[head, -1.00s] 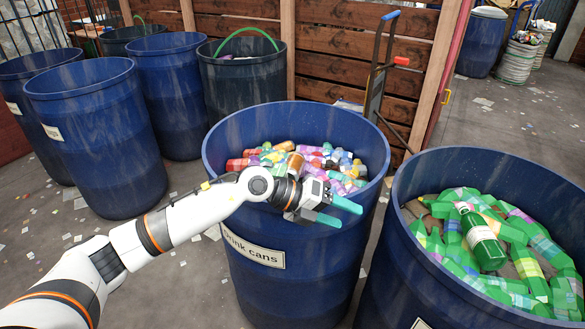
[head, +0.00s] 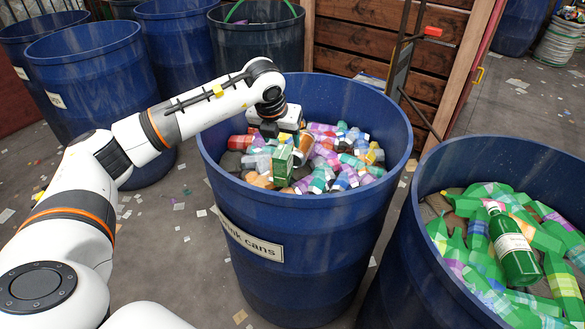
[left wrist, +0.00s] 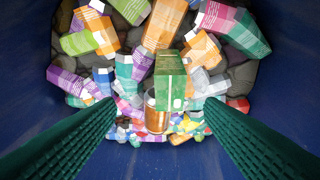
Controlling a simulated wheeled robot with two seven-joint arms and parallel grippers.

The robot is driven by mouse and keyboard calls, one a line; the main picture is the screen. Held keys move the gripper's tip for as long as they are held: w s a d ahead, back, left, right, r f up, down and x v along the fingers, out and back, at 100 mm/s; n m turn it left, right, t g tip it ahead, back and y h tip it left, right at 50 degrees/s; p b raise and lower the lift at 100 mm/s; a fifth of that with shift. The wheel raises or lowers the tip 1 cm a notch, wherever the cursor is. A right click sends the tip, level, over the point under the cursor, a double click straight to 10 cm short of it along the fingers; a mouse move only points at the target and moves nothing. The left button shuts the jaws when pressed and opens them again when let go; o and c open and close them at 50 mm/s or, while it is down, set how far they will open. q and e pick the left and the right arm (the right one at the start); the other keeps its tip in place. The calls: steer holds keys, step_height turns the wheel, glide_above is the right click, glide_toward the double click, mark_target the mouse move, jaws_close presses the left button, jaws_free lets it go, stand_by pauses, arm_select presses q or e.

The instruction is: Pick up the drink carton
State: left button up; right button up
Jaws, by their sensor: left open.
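My left gripper (head: 275,128) is over the barrel, just behind and above the carton in the head view. Its fingers are mostly hidden there. In the left wrist view both teal fingers of the gripper (left wrist: 158,108) are spread wide with nothing held. My right gripper is not in view.
Another blue barrel at right holds green bottles (head: 515,245). More barrels (head: 90,75) stand at the back left.

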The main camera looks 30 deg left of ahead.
mark_target(284, 152)
arm_select(q)
steer(key=shift+w+a+f, duration=0.5)
steer(key=shift+w+f, duration=0.2)
steer(key=shift+f, duration=0.05)
steer(key=x, duration=0.5)
steer(key=shift+s+a+f+p, duration=0.1)
steer(key=shift+f+p, duration=0.15)
steer(key=shift+p, duration=0.15)
steer(key=shift+a+p+x, duration=0.2)
steer(key=shift+p+x, duration=0.2)
steer(key=shift+x, duration=2.35)
steer(key=shift+s+r, duration=0.1)
steer(key=shift+s, duration=0.05)
steer(key=c, duration=1.1)
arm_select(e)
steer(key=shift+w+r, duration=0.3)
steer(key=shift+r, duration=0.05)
